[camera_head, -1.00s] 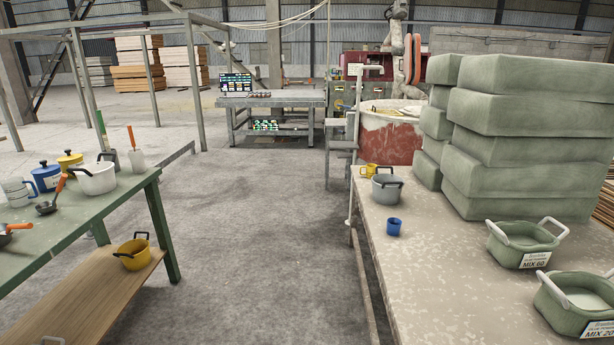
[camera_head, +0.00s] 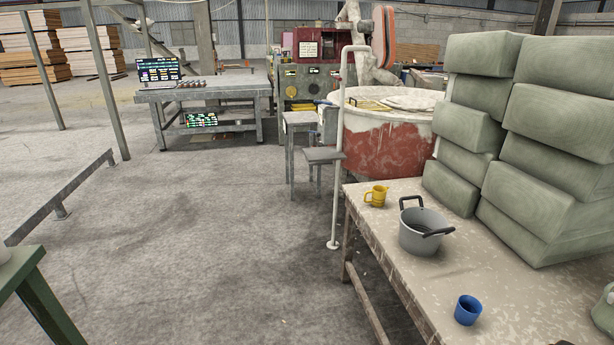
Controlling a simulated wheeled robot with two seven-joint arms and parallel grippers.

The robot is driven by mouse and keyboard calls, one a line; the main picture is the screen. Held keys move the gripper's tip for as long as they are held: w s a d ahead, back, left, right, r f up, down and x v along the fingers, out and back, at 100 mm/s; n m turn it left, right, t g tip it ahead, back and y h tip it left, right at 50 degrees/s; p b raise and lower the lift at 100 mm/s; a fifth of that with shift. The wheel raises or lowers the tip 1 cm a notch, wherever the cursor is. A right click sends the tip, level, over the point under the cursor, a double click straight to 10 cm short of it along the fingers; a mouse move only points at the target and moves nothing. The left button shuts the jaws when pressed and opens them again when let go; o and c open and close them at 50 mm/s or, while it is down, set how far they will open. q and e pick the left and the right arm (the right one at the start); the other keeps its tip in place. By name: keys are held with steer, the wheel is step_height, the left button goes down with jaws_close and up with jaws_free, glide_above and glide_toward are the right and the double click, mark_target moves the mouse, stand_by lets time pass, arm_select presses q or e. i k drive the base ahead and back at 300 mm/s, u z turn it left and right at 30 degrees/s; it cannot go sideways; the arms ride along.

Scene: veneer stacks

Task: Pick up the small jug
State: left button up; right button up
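A small yellow vessel with a side handle (camera_head: 377,195), jug-like or mug-like, stands upright near the far left corner of the right-hand table (camera_head: 385,262). I cannot tell for sure that it is the small jug. A grey pot with two dark handles (camera_head: 420,232) stands just in front of it, to its right. A blue cup (camera_head: 467,310) stands nearer, by the table's left edge. Neither of my grippers is in view.
Green stacked blocks (camera_head: 560,130) fill the right table's back. A red tub (camera_head: 380,145), a thin white post (camera_head: 338,150) and grey stools (camera_head: 322,157) stand beyond. A green table corner (camera_head: 25,275) is at lower left. The floor between (camera_head: 200,240) is open.

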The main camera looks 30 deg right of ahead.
mark_target(379, 193)
steer(key=z, duration=0.7)
steer(key=i, duration=1.5)
steer(key=z, duration=1.05)
